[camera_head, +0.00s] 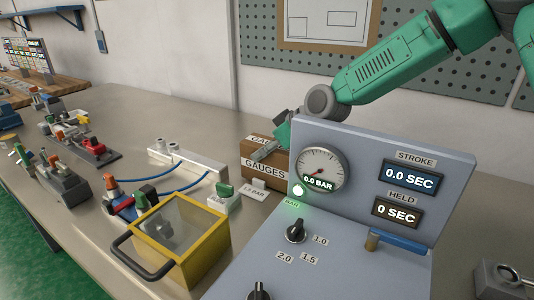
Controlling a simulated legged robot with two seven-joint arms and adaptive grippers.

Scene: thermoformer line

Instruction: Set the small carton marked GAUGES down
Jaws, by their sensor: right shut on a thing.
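The small brown carton marked GAUGES (257,175) is behind and left of the grey-blue console's upright panel (360,145). Its label faces me, and the panel hides its right end. My right arm reaches in from the upper right, over the panel. My right gripper (267,149) is shut on the carton at its top, partly hidden by the panel. I cannot tell whether the carton's underside touches the bench. My left gripper is not in view.
A yellow-framed clear box (193,262) with a black handle stands at the front. A small green-topped block (223,199) and a white manifold (190,162) with blue hoses are left of the carton. Toggle clamps (62,180) stand farther left. The bench (190,120) behind the manifold is clear.

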